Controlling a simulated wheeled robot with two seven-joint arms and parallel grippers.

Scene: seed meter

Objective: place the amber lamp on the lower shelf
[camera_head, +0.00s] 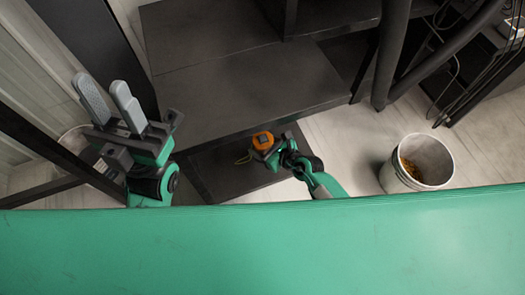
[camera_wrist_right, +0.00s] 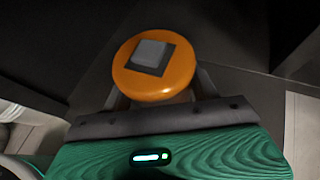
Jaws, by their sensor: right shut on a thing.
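The amber lamp (camera_head: 263,141) is a small round orange thing with a grey square on it. It also shows large in the right wrist view (camera_wrist_right: 155,65). My right gripper (camera_head: 270,149) is shut on the lamp and holds it by the edge of the dark shelving. A dark lower shelf (camera_head: 232,172) lies beneath it; I cannot tell whether the lamp touches it. My left gripper (camera_head: 108,102) is open and empty at the left, its two grey fingers apart and pointing up. The lamp's underside is hidden.
A larger dark shelf surface (camera_head: 220,85) spreads above the lower shelf. A white bucket (camera_head: 416,163) with yellowish bits inside stands on the pale floor at right. Thick dark pipes (camera_head: 390,55) rise at the upper right.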

